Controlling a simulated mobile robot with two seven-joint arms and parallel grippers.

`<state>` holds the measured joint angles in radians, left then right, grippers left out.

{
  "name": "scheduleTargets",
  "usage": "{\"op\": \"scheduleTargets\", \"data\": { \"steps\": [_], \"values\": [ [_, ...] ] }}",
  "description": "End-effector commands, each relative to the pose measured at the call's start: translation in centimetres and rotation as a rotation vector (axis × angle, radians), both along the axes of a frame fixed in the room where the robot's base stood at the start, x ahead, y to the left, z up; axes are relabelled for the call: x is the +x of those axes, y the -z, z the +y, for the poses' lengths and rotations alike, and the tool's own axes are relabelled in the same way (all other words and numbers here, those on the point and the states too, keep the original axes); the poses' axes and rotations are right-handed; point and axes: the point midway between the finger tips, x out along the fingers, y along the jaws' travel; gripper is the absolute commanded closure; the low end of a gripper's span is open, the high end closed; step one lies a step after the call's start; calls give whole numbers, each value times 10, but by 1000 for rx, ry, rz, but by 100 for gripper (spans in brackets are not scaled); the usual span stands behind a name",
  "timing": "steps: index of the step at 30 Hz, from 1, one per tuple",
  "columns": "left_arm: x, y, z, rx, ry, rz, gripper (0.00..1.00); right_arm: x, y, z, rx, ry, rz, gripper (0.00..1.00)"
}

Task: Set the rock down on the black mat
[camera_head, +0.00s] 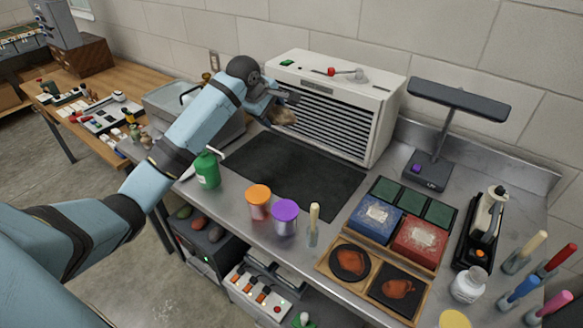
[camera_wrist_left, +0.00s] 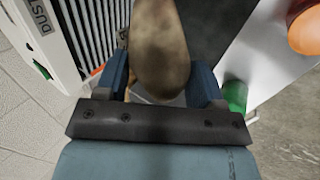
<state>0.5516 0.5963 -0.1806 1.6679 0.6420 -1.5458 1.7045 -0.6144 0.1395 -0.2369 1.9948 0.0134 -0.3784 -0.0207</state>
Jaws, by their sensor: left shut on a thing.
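The rock (camera_head: 284,116) is tan-brown and held by my left gripper (camera_head: 275,104), in front of the louvred white machine. In the left wrist view the rock (camera_wrist_left: 158,48) fills the space between the two blue fingers (camera_wrist_left: 160,85) and looks smooth and mottled. My left gripper is shut on it. The black mat (camera_head: 293,172) lies flat on the steel counter, in front of the machine, and its middle is bare. The rock appears above the mat's far part; the exact height is hard to tell. My right gripper is in neither view.
The white louvred machine (camera_head: 377,90) stands right behind the mat. A green bottle (camera_head: 207,170), an orange-lidded jar (camera_head: 258,203) and a purple-lidded jar (camera_head: 285,217) stand along the mat's front side. A black lamp (camera_head: 430,165) and trays are to the right.

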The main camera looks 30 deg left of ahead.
Motion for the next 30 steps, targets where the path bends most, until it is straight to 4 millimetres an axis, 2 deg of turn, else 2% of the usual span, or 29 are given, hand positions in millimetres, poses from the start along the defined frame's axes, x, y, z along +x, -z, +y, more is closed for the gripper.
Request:
{"op": "scheduleTargets", "data": {
  "steps": [1, 5, 8, 21, 24, 30],
  "values": [
    [-6, -5, 1, -10, -17, -6, 100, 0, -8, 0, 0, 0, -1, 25],
    [-12, 4, 0, -28, -45, -11, 100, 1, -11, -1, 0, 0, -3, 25],
    [-13, 22, 0, -30, -47, -10, 100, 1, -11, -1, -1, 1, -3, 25],
    [-13, 126, 0, -28, -45, -11, 100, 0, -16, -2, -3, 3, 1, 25],
    [-13, 142, 0, -27, -45, -11, 100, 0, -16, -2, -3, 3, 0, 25],
    [-12, 156, 0, -28, -44, -13, 100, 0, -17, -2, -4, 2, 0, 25]
  ]
}}
